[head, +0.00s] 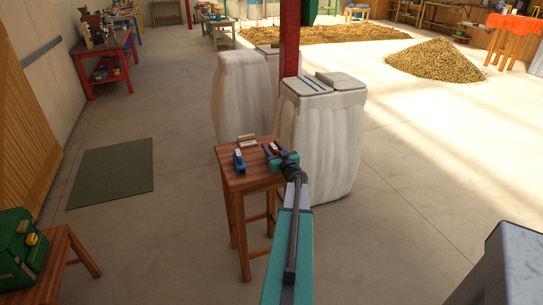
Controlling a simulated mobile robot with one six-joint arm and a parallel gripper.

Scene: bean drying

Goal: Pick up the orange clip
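A small wooden stool-like table (244,181) stands in front of the white sacks. My arm reaches over it from the lower right. My gripper (271,151) is low over the right part of the tabletop, dark and teal, too small to show whether its fingers are open or shut. A small reddish-orange and white item (274,147) shows at the gripper, partly covered by it; it may be the orange clip, but I cannot tell whether it is held. A blue item (239,162) and a beige item (247,140) lie on the table to the left.
Tall white sacks (319,145) stand close behind and right of the table, beside a red post (290,45). A green case (18,250) sits on a bench at lower left. A green mat (112,172) lies left on open floor.

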